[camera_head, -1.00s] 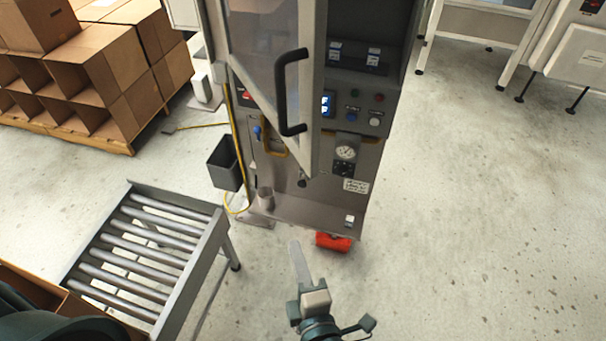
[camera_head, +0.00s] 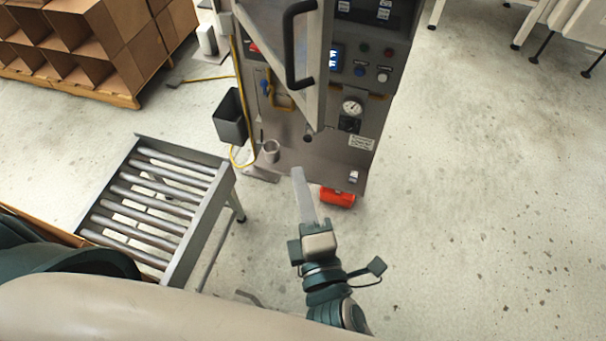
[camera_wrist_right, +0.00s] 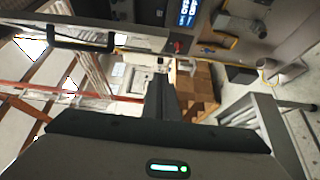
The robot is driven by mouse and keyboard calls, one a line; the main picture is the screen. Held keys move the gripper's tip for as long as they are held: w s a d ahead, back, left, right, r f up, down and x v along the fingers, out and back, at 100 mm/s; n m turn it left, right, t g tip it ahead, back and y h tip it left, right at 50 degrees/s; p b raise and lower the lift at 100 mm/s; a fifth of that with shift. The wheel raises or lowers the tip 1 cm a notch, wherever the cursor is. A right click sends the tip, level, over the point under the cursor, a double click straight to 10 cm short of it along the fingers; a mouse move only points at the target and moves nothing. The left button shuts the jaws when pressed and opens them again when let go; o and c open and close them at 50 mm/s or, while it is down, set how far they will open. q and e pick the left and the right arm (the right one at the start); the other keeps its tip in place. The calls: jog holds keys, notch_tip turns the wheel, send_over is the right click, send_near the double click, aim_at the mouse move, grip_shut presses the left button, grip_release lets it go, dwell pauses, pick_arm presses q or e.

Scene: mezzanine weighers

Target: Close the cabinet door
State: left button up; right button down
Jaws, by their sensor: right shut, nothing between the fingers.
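The cabinet door (camera_head: 317,62) stands ajar on the grey cabinet (camera_head: 345,180), its free edge swung out toward me. A black bar handle (camera_head: 290,50) is on the door, and its top is near the upper picture edge. The handle also shows in the right wrist view (camera_wrist_right: 80,41), at the upper left. My right gripper (camera_head: 302,192) is shut and empty. It appears below the door's lower corner in the head view, apart from the handle. Its fingers also show in the right wrist view (camera_wrist_right: 160,95). My left gripper is not in view.
A roller conveyor (camera_head: 155,210) stands at the left front. A grey bin (camera_head: 230,118) hangs at the cabinet's left side. A red object (camera_head: 337,197) lies at the cabinet's foot. Stacked cardboard boxes (camera_head: 130,45) are at the upper left. The floor (camera_head: 480,190) at the right is clear.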

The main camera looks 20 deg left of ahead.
jog(key=w+a, duration=0.1)
jog(key=w, duration=0.9)
jog(key=shift+w, duration=0.2)
jog(key=shift+a, duration=0.2)
jog(key=shift+d, duration=0.2)
